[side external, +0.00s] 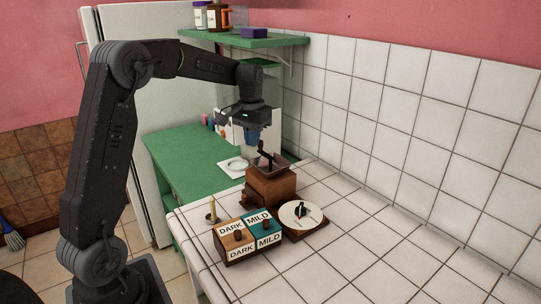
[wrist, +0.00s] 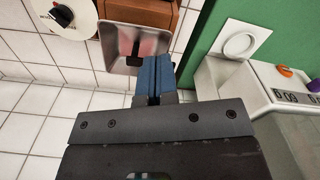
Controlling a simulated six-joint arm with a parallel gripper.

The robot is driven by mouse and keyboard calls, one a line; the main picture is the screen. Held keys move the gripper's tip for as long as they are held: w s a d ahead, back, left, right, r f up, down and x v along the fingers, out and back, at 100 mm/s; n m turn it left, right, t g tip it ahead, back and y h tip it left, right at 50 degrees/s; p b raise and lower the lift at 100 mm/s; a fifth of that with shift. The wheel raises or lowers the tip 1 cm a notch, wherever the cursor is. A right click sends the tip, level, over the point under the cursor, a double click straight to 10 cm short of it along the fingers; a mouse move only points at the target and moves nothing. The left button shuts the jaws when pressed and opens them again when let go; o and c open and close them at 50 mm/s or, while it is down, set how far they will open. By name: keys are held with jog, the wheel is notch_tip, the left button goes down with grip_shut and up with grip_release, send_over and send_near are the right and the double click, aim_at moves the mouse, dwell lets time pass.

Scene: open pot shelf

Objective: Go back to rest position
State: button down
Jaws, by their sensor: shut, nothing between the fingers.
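My gripper (side external: 252,137) hangs from my arm with its blue fingers pointing down, above and slightly behind the coffee grinder in the side external view. In the wrist view the blue fingers of my gripper (wrist: 153,80) are pressed together with nothing between them. The wooden coffee grinder (side external: 271,188) stands on the white tiled counter, with a crank on top. Its metal hopper also shows in the wrist view (wrist: 112,54), just left of the fingers. My fingers look apart from it.
In front of the grinder is a box with DARK and MILD labels (side external: 248,238). A round dial on a wooden base (side external: 303,216) and a candle-like stick (side external: 212,210) stand nearby. A green shelf (side external: 245,39) holds jars above. The counter's right side (side external: 420,250) is clear.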

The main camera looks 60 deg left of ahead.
jog(key=shift+r, duration=0.25)
jog(key=s+d+r+m+t, duration=0.1)
jog(key=s+d+r+t, duration=0.1)
jog(key=s+d+r, duration=0.45)
jog(key=s+d+f+m+t, duration=0.3)
jog(key=s+d, duration=1.2)
jog(key=s, duration=0.1)
jog(key=shift+t, duration=0.3)
